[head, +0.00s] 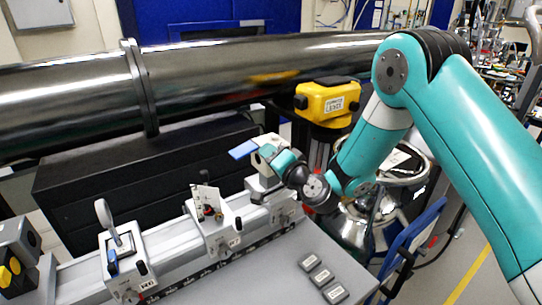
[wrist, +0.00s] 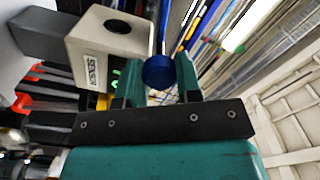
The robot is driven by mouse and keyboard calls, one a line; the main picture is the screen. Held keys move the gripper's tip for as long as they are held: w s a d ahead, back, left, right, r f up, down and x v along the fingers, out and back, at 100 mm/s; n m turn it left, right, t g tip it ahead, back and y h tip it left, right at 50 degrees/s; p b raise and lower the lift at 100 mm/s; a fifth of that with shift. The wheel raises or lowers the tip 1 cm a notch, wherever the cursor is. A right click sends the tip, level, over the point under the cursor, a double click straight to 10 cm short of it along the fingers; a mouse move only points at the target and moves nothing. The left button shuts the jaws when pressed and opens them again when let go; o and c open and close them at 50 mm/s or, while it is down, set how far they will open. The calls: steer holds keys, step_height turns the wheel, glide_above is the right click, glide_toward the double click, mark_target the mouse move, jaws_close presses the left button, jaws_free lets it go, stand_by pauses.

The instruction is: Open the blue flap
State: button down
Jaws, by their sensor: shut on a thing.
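The blue flap (head: 243,149) shows in the head view as a flat blue plate. It sticks out to the left at the top of the rear grey unit (head: 262,183) on the rail. My gripper (head: 268,152) is at that unit, just right of the flap. In the wrist view my gripper (wrist: 160,80) has its two teal fingers on either side of a rounded blue part (wrist: 159,72), and is shut on it. This looks like part of the flap; the rest of it is hidden. The pale sensor box (wrist: 108,45) with a dark round hole is close beside the left finger.
A grey rail (head: 185,272) carries a middle unit (head: 222,232) and a front unit (head: 128,262) with a round disc. A long metal pipe (head: 80,95) runs behind, above a black box (head: 120,185). A yellow device (head: 327,103) stands behind my arm. Small labelled blocks (head: 322,277) lie on the grey table.

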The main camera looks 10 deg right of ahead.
steer(key=shift+m, duration=0.6)
steer(key=c, duration=0.8)
jaws_free()
